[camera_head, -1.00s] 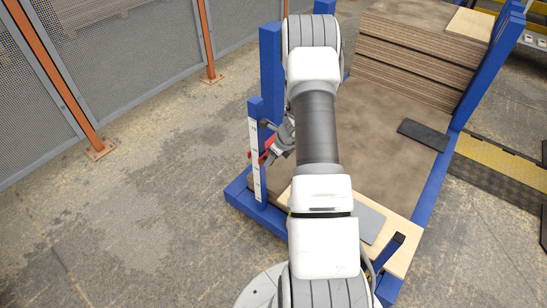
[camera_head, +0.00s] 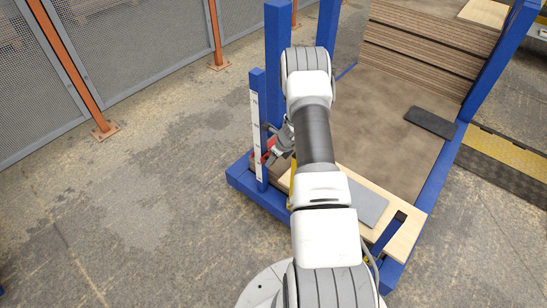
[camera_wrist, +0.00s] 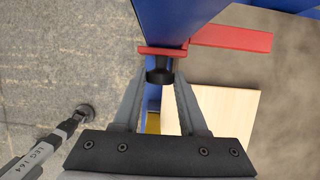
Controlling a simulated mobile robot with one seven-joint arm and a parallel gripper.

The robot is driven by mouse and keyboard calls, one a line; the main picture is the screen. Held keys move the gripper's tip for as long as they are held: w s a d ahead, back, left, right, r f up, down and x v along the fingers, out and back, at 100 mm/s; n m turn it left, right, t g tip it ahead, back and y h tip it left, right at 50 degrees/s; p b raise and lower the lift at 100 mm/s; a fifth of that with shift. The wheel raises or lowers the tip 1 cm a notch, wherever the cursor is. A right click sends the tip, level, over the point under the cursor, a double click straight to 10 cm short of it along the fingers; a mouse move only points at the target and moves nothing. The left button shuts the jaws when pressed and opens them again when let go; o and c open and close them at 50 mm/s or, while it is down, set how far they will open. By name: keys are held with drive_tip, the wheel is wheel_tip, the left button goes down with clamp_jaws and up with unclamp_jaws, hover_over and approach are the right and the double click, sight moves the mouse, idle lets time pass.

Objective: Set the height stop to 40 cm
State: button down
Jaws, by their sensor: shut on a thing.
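The height stop is a red slider (camera_head: 269,148) on a blue post with a white scale (camera_head: 256,120). In the head view it sits in the lower half of the scale, whose figures are too small to read. In the wrist view the red stop (camera_wrist: 230,38) wraps the blue post (camera_wrist: 175,20), and its black knob (camera_wrist: 159,76) points toward me. My gripper (camera_wrist: 160,82) is shut on this knob, with one finger on each side. In the head view my gripper (camera_head: 279,143) is beside the post, partly hidden by my arm.
A stack of brown boards (camera_head: 430,50) lies behind on the blue-framed station. A light wooden board (camera_head: 400,240) with a grey plate (camera_head: 366,204) is at the front. A dark flat piece (camera_head: 430,122) lies at right. Mesh fencing (camera_head: 140,40) stands at left; floor between is clear.

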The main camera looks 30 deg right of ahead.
drive_tip(key=shift+f, duration=0.5)
drive_tip(key=shift+c, duration=2.4)
unclamp_jaws()
drive_tip(key=shift+r, duration=0.1)
drive_tip(key=p+v, duration=0.5)
drive_tip(key=v, duration=1.2)
drive_tip(key=shift+r, duration=0.2)
drive_tip(key=shift+s+d, duration=0.1)
